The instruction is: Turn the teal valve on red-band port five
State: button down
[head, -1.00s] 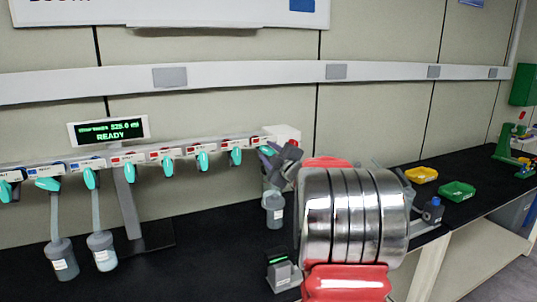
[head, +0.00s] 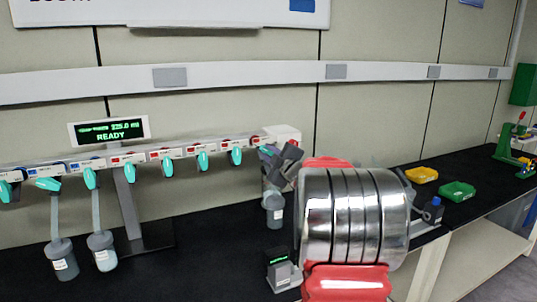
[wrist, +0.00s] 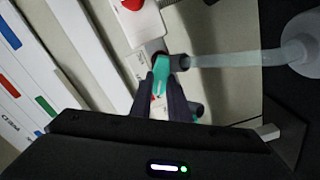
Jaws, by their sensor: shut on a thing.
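The manifold rail (head: 215,142) carries a row of teal valves, with blue bands at left and red bands at right. My gripper (head: 272,157) is at its right end, at the last red-band port. In the wrist view my gripper (wrist: 165,95) is shut on a teal valve handle (wrist: 161,72), one dark finger on each side. In the head view my fingers largely hide this valve. A clear tube (wrist: 235,53) runs from the port to a flask (head: 274,211) hanging below my gripper.
The display (head: 109,131) reads READY. Two flasks (head: 61,260) (head: 102,250) hang at the left ports. A small grey device (head: 282,270) stands below my arm. Yellow (head: 421,175) and green (head: 458,191) bins sit at right.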

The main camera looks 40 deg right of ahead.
jog(key=shift+f, duration=0.15)
jog(key=m, duration=1.1)
jog(key=shift+d+m, duration=0.15)
jog(key=shift+m, duration=0.15)
jog(key=shift+f, duration=0.1)
dwell(0.4)
jog(key=c, duration=1.7)
grip_release()
jog(key=shift+r, duration=0.2)
jog(key=shift+s+r, duration=0.1)
jog(key=shift+s, duration=0.5)
jog(key=v, duration=1.2)
jog(key=shift+s+a, duration=0.3)
jog(key=shift+s, duration=0.05)
